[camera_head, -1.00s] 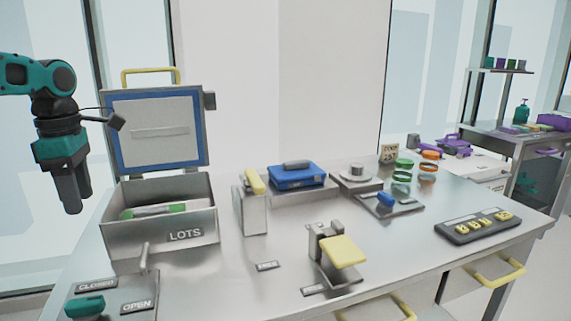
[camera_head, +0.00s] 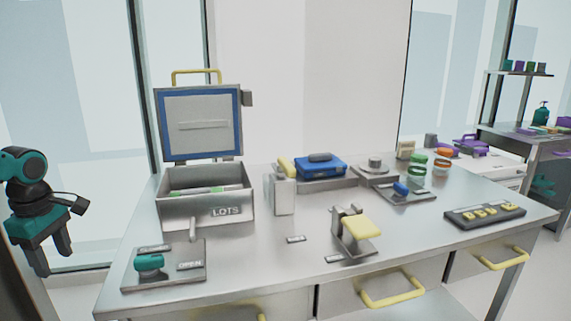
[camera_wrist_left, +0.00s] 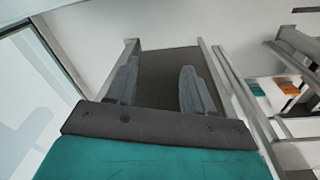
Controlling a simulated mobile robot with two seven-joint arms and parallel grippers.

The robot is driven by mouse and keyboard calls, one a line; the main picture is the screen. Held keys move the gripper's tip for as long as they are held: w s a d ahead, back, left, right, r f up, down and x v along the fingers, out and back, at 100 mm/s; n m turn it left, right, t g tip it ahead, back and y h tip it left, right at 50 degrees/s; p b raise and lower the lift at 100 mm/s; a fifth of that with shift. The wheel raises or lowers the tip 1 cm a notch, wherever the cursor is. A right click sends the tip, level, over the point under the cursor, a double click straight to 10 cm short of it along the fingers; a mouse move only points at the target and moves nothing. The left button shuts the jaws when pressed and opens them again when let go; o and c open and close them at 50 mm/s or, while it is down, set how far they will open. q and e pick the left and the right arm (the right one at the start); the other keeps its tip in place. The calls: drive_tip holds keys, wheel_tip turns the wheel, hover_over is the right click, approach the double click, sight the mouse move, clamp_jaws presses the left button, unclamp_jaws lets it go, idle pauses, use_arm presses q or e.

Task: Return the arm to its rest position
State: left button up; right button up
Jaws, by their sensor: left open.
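My left gripper (camera_head: 52,262) is at the far left of the head view, beyond the table's left edge and pointing down. Its two dark fingers stand apart with nothing between them. The left wrist view also shows the open fingers (camera_wrist_left: 155,85) over a dark surface, with no object in them. My left arm's teal and black wrist shows above the fingers; the rest of the arm is out of view. My right gripper does not show in either view.
The metal table (camera_head: 265,262) lies right of the gripper. A window is behind the gripper.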

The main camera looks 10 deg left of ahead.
use_arm(q)
drive_tip(key=s+a+f+m+p, duration=0.15)
drive_tip(key=s+f+m, duration=0.5)
drive_tip(key=f, duration=0.65)
drive_tip(key=s+d+f+m+t, duration=0.3)
drive_tip(key=s+d+f+m, duration=0.35)
drive_tip(key=f, duration=0.65)
drive_tip(key=s+d+f+m+t+h+p, duration=0.1)
drive_tip(key=d+f+m+t+h+p, duration=0.2)
drive_tip(key=d, duration=1.6)
drive_tip(key=w+d+r+m+t, duration=0.2)
drive_tip(key=d+r+m, duration=0.1)
drive_tip(key=d, duration=0.4)
drive_tip(key=w+d+r+m+t, duration=0.2)
drive_tip(key=d+r+m, duration=0.1)
drive_tip(key=d, duration=0.4)
drive_tip(key=shift+d+r+m, duration=0.2)
drive_tip(key=shift+r+m, duration=0.1)
drive_tip(key=shift+r, duration=0.35)
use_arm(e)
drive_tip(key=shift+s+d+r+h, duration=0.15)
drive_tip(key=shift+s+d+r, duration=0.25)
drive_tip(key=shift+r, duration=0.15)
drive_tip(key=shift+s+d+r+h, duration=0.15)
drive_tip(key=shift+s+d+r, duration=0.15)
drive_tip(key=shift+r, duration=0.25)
